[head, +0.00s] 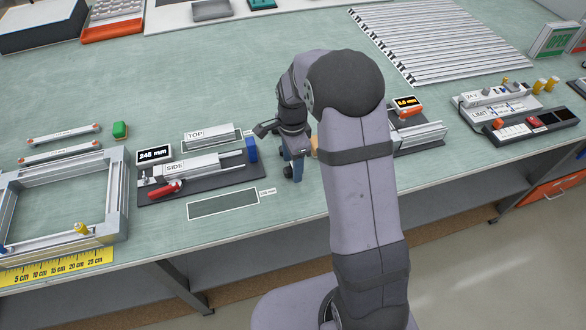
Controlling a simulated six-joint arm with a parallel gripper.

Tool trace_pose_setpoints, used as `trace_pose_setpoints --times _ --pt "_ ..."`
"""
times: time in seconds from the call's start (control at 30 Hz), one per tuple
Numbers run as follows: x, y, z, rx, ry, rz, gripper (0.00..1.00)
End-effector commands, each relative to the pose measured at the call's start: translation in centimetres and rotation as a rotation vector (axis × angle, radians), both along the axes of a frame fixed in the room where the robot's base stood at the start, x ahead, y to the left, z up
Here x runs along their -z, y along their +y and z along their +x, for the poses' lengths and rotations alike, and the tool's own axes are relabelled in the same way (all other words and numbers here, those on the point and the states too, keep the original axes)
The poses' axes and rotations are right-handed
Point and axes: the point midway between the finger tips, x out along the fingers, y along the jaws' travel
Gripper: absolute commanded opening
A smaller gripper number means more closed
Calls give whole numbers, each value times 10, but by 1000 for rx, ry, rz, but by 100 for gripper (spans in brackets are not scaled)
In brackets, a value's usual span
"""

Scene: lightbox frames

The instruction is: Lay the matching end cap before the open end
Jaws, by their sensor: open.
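A blue block (252,149) stands at the right end of the SIDE fixture (190,168). Which of these are end caps, and which end is open, I cannot tell.
The SIDE fixture has a red clamp (165,189) and a 248 mm display (154,152). A dark marked rectangle (223,203) lies in front of it. A second fixture (420,136) stands right of my arm. Metal strips (440,40) lie at the back; the back middle is clear.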

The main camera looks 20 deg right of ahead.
Motion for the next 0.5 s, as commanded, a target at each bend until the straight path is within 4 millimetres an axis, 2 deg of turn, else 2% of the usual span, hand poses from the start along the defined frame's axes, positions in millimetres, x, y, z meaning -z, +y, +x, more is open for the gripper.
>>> trace_pose_setpoints --times 0.17,0.33,0.4,0.5 --pt "0 0 0 0 0 0 51" --pt "0 0 0 0 0 0 10" --pt "0 0 0 0 0 0 6" --pt "0 0 0 0 0 0 6"
